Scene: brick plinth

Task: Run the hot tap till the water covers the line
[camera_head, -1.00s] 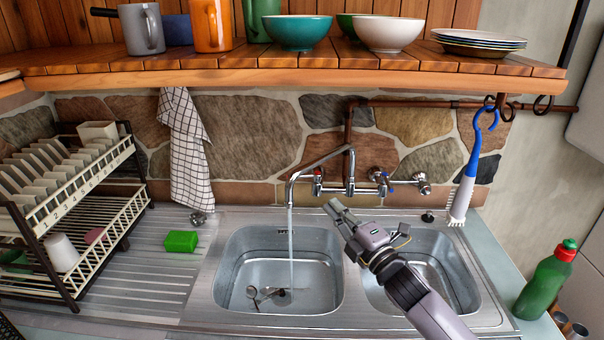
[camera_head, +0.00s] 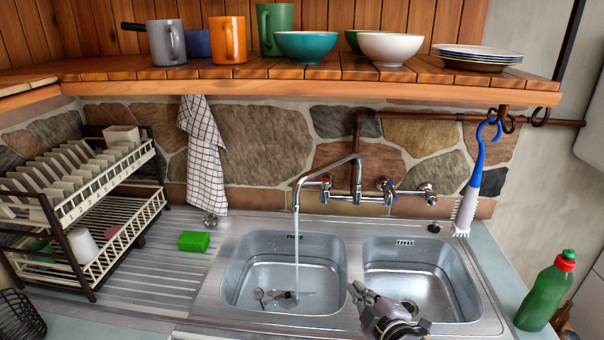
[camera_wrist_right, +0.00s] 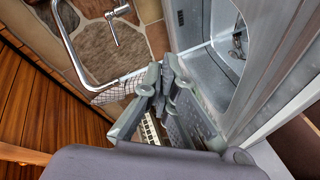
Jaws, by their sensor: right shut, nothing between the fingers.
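The wall tap (camera_head: 330,175) has a red-marked hot handle (camera_head: 326,182) and a blue-marked handle (camera_head: 389,190). Its spout hangs over the left basin (camera_head: 232,268), and a thin water stream (camera_head: 297,250) falls from it. Shallow water covers part of the basin floor, with some cutlery (camera_head: 277,296) in it. I cannot make out a separate marked line. My right gripper (camera_head: 358,290) is shut and empty, above the front of the divider between the basins, clear of the tap. Its fingers show together in the right wrist view (camera_wrist_right: 165,78), with the tap spout (camera_wrist_right: 82,65) beyond. My left gripper is not in view.
A dish rack (camera_head: 75,200) and green sponge (camera_head: 194,241) stand left of the sink. A checked towel (camera_head: 205,160) and blue brush (camera_head: 473,180) hang behind. The right basin (camera_head: 410,275) is empty. A green bottle (camera_head: 546,290) stands right; a shelf (camera_head: 300,88) overhangs the tap.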

